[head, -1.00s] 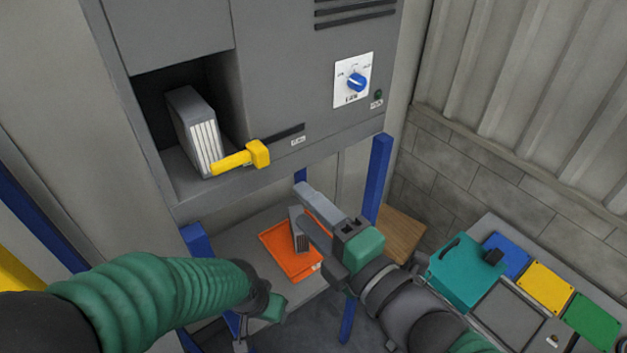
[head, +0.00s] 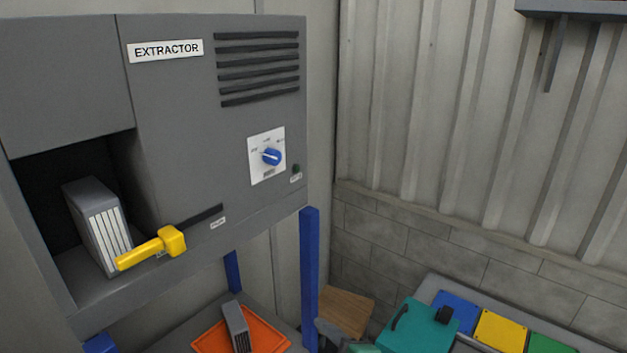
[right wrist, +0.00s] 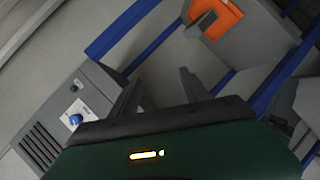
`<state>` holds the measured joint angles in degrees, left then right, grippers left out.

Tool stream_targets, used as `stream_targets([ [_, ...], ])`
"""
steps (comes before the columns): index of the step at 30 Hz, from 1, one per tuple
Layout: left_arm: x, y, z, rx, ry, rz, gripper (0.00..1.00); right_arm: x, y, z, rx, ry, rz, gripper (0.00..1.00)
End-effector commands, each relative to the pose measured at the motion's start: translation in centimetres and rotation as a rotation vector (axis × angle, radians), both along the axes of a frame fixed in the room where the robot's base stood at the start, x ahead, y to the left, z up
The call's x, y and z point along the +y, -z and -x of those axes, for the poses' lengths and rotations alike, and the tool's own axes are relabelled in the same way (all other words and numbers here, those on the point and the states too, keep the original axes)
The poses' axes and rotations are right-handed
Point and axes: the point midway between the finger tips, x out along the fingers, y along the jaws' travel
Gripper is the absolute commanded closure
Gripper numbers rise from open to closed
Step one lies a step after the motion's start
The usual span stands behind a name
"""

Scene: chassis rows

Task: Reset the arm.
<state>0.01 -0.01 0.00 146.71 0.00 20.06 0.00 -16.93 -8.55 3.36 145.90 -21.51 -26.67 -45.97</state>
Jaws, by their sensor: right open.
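My right gripper (right wrist: 159,78) is open in the right wrist view, with nothing between its two dark fingers. In the head view only a small part of my right arm shows at the bottom edge. My left arm and gripper are not in view. A grey extractor (head: 190,130) stands at the left with a grey finned block (head: 98,225) in its open bay. A yellow handle (head: 152,248) sticks out in front of the bay. A blue knob (head: 271,156) sits on a white plate on its front.
Below the extractor, an orange tray (head: 268,335) holds another grey block (head: 236,326). Blue posts (head: 309,270) stand beside it. A teal case (head: 420,326) and blue, yellow and green panels (head: 500,330) lie at lower right.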

Motion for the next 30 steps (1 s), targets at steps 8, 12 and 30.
stream_targets([
  [8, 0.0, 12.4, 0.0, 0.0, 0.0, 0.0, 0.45, -13.1, 24.1, 2.5, 0.615, 0.671, -0.247, 0.45],
  [12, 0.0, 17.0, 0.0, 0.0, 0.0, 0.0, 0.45, -17.4, 32.9, 7.1, 0.879, 1.035, -0.394, 0.45],
  [30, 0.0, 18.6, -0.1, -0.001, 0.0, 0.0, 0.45, -19.3, 36.9, 11.4, 1.068, 1.323, -0.508, 0.45],
])
